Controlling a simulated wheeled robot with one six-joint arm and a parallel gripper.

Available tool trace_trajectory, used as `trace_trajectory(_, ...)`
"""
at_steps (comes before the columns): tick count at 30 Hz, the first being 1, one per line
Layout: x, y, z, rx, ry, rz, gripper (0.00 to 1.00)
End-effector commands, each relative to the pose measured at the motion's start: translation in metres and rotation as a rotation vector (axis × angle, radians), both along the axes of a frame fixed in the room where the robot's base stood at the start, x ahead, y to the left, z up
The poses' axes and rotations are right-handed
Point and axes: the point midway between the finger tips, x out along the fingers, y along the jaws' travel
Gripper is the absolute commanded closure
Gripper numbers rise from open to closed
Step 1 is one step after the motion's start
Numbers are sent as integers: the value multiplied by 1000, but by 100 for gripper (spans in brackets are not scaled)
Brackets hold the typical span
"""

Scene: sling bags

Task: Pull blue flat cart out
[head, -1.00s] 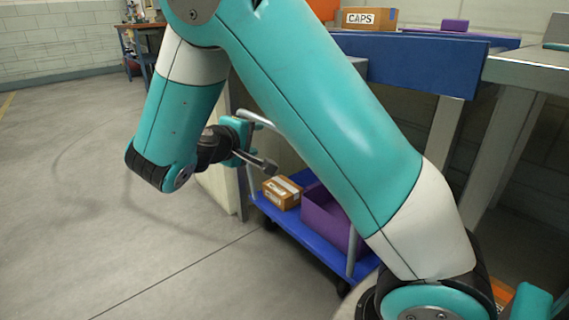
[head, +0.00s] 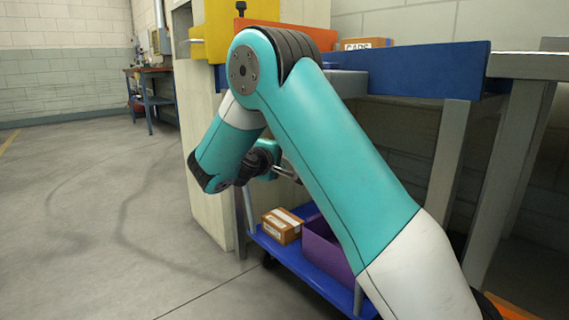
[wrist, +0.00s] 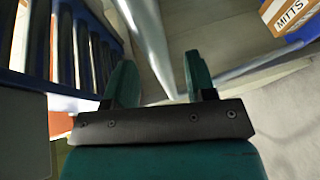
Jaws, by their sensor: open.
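The blue flat cart (head: 290,257) stands low on the floor beside the tall pale cabinet and partly under the workbench. Its grey handle posts rise at the left end (head: 249,211) and near the front right (head: 358,299). My gripper (head: 288,172) is above the cart's left end, partly hidden behind my forearm. In the wrist view my gripper (wrist: 160,85) is open, its two dark teal fingers apart. A grey metal bar of the handle (wrist: 150,40) shows between the fingers; I cannot tell whether they touch it. The cart's blue deck edge (wrist: 303,40) is at upper right.
A labelled cardboard box (head: 282,226) and a purple bin (head: 326,247) ride on the cart. The cabinet (head: 212,170) stands close on the left. A blue bin (head: 425,70) and a box marked CAPS (head: 366,43) are above. Open floor (head: 100,230) lies left.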

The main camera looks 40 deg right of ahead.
Motion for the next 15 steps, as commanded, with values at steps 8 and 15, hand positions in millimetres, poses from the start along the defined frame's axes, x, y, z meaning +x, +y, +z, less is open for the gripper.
trace_trajectory(8, 9, -27, -6, -1, -1, 0, 49)
trace_trajectory(15, 11, -28, -5, 0, 0, 1, 49)
